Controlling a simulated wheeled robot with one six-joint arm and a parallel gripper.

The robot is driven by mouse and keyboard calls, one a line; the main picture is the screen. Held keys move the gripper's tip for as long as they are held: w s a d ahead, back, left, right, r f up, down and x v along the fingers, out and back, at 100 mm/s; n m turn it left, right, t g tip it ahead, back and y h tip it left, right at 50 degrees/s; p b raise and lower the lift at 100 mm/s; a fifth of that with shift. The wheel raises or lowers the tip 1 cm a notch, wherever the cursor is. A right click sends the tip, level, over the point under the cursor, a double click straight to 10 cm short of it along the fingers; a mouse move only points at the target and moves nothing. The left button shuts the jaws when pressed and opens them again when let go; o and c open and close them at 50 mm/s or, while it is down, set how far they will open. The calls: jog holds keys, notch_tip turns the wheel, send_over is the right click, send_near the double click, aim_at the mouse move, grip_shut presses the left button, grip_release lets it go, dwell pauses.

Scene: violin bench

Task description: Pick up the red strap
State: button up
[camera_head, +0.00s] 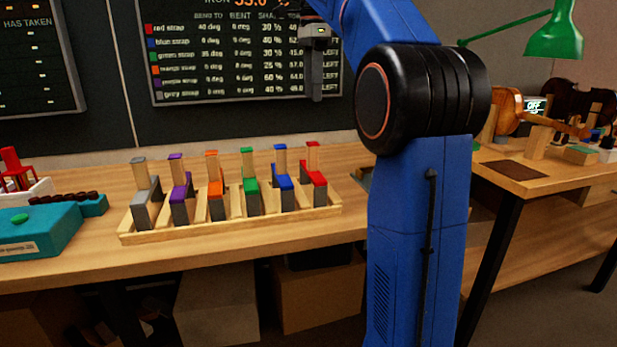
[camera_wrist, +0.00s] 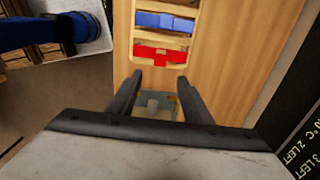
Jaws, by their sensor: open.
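The red strap (camera_head: 314,178) stands in the right end slot of a wooden rack (camera_head: 240,230) on the bench, with a wooden piece upright behind it. In the wrist view the red strap (camera_wrist: 160,54) lies at the end of the rack, just beyond the fingertips. My gripper (camera_head: 314,98) hangs above and behind the rack, in front of the board, and is clear of the strap. In the wrist view my gripper (camera_wrist: 160,77) is open, with nothing held between its two dark fingers.
Blue (camera_head: 284,178), green (camera_head: 250,190), orange (camera_head: 215,190), purple (camera_head: 180,195) and grey (camera_head: 145,200) straps share the rack. A teal box (camera_head: 40,235) stands left. A greenish tray (camera_wrist: 158,104) lies below the fingers. A written board (camera_head: 240,50) stands behind.

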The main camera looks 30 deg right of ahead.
aim_at(313, 145)
notch_tip(313, 145, down, 16)
jog(key=shift+f, duration=0.2)
grip_shut()
dwell(0.6)
